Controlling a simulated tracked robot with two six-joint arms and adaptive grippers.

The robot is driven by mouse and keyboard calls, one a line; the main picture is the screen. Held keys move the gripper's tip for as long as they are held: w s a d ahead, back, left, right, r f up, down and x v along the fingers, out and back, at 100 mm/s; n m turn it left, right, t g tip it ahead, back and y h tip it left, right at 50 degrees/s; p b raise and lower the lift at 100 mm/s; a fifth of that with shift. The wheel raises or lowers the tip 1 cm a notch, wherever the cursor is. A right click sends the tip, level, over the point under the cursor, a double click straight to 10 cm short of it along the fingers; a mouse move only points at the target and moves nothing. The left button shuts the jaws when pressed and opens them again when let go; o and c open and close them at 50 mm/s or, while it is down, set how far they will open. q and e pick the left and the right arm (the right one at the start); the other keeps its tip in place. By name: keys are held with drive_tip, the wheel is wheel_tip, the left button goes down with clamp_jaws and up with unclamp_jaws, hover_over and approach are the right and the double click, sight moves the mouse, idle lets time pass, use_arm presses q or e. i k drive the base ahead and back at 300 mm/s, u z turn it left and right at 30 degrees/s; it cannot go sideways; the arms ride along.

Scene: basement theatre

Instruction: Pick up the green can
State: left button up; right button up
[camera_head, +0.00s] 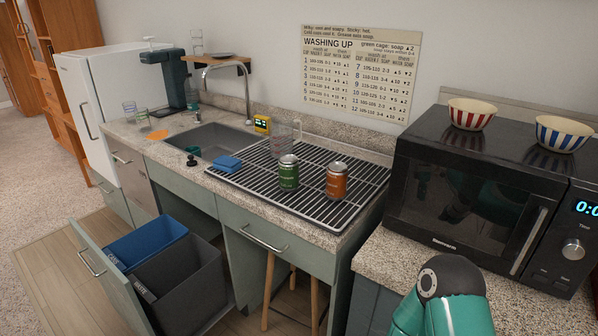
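The green can (288,172) stands upright on the black drying rack (258,194) on the counter, right of the sink. An orange can (337,180) stands upright just to its right, with a small gap between them. A clear measuring jug (284,138) stands close behind the green can. Neither of my grippers is in view. A teal part of my arm shows at the bottom right, well away from the can.
A blue sponge (228,164) lies left of the green can by the sink (212,139). A black microwave (470,190) with two striped bowls stands to the right. An open drawer with blue (146,241) and grey (180,282) bins juts out below the counter.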

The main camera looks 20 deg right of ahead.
sight(289, 164)
drive_tip(key=u, duration=0.2)
drive_tip(key=i, duration=0.9)
drive_tip(key=z, duration=0.2)
